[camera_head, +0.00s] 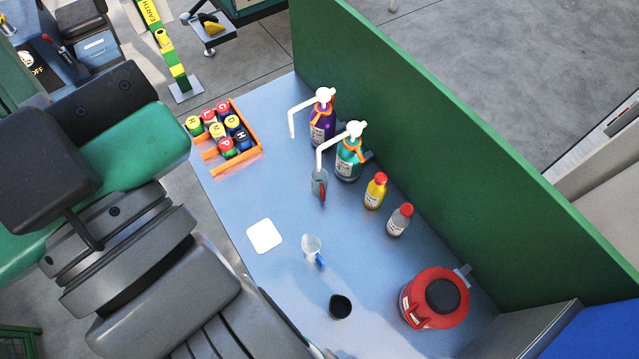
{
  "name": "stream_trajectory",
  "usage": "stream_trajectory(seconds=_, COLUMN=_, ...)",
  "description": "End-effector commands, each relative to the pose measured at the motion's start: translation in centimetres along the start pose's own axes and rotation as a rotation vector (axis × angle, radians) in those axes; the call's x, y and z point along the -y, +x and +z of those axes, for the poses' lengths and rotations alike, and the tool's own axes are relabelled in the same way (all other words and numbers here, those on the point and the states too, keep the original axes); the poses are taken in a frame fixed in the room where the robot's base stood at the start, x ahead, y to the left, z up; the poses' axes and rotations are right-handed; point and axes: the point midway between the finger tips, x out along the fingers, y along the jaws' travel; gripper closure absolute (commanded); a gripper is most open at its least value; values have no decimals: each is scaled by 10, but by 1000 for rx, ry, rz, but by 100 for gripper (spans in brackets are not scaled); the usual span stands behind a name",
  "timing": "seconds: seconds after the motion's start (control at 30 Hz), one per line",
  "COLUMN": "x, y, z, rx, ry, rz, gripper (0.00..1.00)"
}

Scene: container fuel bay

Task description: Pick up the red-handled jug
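The red-handled jug (318,178) is a small clear jug standing on the blue-grey bench top (215,178). Its red handle faces the lower right. It stands under the white spout of the teal pump bottle (348,166). A similar clear jug with a blue handle (312,246) stands lower down on the bench, apart from it. My arm fills the left and lower left of the picture. My gripper's fingers do not show in this view.
A purple pump bottle (322,128), a yellow bottle (375,194) and a grey bottle (399,222) stand along the green panel (450,130). An orange rack (240,153) holds several coloured-lidded pots. A white square (264,235), black cup (340,306) and red container (420,310) are also on the bench.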

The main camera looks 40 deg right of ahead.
Motion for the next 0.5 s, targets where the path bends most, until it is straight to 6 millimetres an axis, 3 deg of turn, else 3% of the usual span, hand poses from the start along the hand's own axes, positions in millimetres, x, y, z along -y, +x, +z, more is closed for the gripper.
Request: stream_trajectory(seconds=0.5, x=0, y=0, z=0, rx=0, ry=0, rz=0, gripper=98)
